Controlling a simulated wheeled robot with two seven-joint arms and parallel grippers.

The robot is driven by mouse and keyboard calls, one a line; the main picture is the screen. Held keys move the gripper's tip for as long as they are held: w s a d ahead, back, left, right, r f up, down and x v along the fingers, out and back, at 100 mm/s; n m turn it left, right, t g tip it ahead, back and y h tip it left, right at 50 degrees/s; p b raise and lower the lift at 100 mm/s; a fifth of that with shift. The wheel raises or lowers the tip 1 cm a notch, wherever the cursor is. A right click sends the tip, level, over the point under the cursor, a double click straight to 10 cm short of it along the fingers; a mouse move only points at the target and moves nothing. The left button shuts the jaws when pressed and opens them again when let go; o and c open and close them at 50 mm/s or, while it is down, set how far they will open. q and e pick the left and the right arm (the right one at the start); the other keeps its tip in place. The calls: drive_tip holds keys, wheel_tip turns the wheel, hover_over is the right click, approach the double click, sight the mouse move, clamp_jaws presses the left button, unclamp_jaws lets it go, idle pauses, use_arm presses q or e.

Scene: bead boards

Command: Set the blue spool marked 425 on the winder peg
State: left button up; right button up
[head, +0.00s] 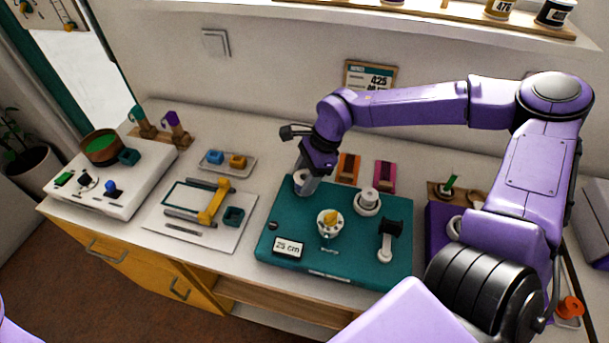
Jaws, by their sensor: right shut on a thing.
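My right gripper (308,177) points down over the back left corner of the teal board (345,271). It is shut on a small pale, spool-like thing (304,188), partly hidden by the fingers. I cannot make out a blue colour or a number on it, nor tell whether it touches the board or a peg. My left gripper is not in view.
An orange block (348,168) and a magenta block (385,176) stand behind the board. To the left are a tray with blue and yellow pieces (228,162), a white sheet with a yellow-handled frame (214,201) and a white box (112,190). A wall card (370,77) reads 425.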

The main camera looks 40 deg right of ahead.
idle(0.3)
drive_tip(key=shift+f+b, duration=0.7)
drive_tip(key=shift+f, duration=0.35)
drive_tip(key=o, duration=1.2)
drive_tip(key=shift+o, duration=0.2)
wheel_tip(320, 180, up, 7)
drive_tip(key=p, duration=0.7)
drive_tip(key=shift+r, duration=0.15)
